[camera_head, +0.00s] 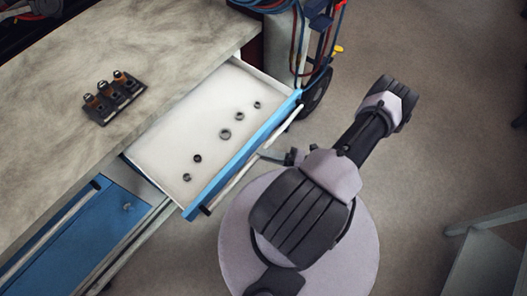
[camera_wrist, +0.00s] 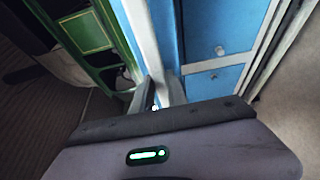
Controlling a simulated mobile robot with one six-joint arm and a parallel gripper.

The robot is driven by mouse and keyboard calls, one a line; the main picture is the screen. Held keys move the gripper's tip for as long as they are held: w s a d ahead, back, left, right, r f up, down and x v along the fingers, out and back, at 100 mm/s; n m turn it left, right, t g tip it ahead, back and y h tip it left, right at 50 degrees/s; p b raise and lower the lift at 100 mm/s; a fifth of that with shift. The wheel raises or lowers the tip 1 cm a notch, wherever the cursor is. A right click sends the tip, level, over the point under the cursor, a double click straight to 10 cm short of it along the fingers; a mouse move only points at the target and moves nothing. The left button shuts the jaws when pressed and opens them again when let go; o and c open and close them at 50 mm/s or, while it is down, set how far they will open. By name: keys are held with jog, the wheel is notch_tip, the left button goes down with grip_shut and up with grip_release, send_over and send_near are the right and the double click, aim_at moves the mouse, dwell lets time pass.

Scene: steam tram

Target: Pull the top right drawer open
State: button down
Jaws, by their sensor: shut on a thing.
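The top right drawer (camera_head: 165,155) stands pulled out from under the bench top in the head view. It has a white inside, a blue front (camera_head: 243,155) and a pale bar handle (camera_head: 258,147). Several small dark rings or nuts lie in it. My gripper (camera_head: 272,156) is at the middle of the handle and shut on it. In the wrist view my gripper (camera_wrist: 155,106) meets the handle (camera_wrist: 143,40) beside the blue front. The fingertips are small and partly hidden there.
The workbench top (camera_head: 60,150) holds a dark block with several small fittings (camera_head: 114,97). Another blue drawer (camera_head: 75,240) is at the lower left. A cart with hoses and a wheel (camera_head: 316,92) stands just beyond the open drawer. A grey frame (camera_head: 485,240) is at the lower right.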

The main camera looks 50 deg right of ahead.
jog(key=c, duration=1.3)
grip_release()
jog(key=shift+d, duration=0.1)
jog(key=v, duration=1.7)
jog(key=shift+s+p, duration=0.15)
jog(key=shift+p, duration=0.15)
jog(key=shift+d, duration=0.1)
